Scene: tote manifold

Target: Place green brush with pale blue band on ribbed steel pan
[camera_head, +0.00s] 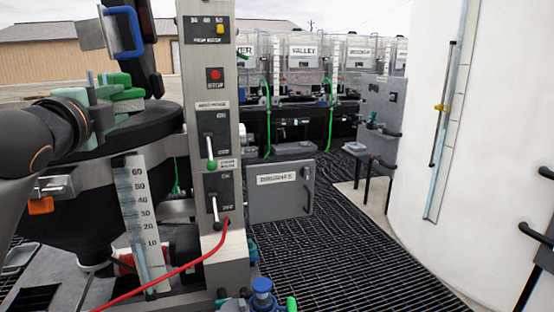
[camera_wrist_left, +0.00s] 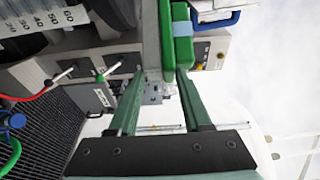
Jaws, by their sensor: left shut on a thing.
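My left gripper (camera_head: 98,102) is at the left of the head view, above the black rim of a hopper. Its two green fingers reach forward in the left wrist view (camera_wrist_left: 160,85). It is shut on the green brush (camera_wrist_left: 172,45), whose pale blue band (camera_wrist_left: 183,28) shows in the wrist view. The brush also shows as a green block (camera_head: 127,94) in the head view, partly hidden by the gripper. I cannot make out a ribbed steel pan for certain in either view. My right gripper is not in view.
The black hopper (camera_head: 140,130) has a white scale (camera_head: 139,215). Beside it stands a steel control post (camera_head: 208,150) with levers. A blue handle (camera_head: 137,35) on a metal plate is close above the gripper. A grey box (camera_head: 281,195) and white tank (camera_head: 480,130) stand right; the grating (camera_head: 340,240) between is clear.

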